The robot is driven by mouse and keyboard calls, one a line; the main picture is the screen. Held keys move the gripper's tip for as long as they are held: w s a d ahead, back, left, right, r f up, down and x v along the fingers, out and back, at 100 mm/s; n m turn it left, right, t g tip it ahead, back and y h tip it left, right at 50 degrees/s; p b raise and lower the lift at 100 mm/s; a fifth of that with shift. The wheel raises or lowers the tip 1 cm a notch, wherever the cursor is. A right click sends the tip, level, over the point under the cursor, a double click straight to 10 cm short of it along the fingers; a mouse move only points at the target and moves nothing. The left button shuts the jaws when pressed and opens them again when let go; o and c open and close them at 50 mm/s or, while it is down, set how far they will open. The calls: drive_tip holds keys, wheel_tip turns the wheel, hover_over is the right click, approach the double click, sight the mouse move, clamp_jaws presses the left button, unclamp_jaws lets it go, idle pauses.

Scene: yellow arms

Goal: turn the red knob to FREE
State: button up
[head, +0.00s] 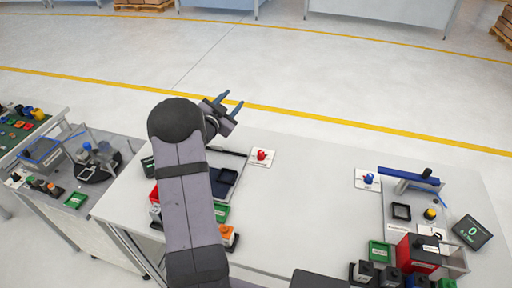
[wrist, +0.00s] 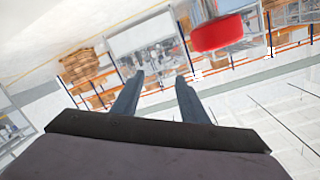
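The red knob (head: 262,155) sits on a small white plate (head: 257,164) near the far edge of the white table, right of my arm. Its setting and the plate's lettering are too small to read. My gripper (head: 231,99) is raised beyond the table's far edge, up and left of the knob in the head view and apart from it. In the wrist view my gripper's two fingers (wrist: 160,76) are spread with nothing between them, and they point out at the hall.
A blue knob (head: 369,178) on its own white plate stands further right. A black tray (head: 224,182) lies beside my arm. A red box (head: 418,252) and a display (head: 472,232) stand at the right. The middle of the table (head: 305,205) is clear.

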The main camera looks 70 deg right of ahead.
sight(259, 154)
drive_tip(key=s+a+f+n+y+b, duration=0.1)
drive_tip(key=s+a+f, duration=0.1)
drive_tip(key=f, duration=0.4)
drive_tip(key=s+a+f+n+g+y+b, duration=0.1)
drive_tip(key=s+a+f, duration=0.2)
drive_tip(key=f, duration=0.3)
drive_tip(key=s+a+f+n+g+y+b, duration=0.1)
drive_tip(key=s+a+f, duration=0.2)
drive_tip(key=f, duration=0.3)
drive_tip(key=shift+s+a+b, duration=0.1)
drive_tip(key=shift+s+b, duration=0.1)
drive_tip(key=shift+b, duration=0.2)
drive_tip(key=shift+s+a+f+n+y, duration=0.15)
drive_tip(key=shift+a+f+n+y, duration=0.05)
drive_tip(key=shift+n+y, duration=0.1)
drive_tip(key=shift+p+x, duration=1.05)
drive_tip(key=shift+x, duration=2.65)
drive_tip(key=shift+r, duration=0.1)
clamp_jaws()
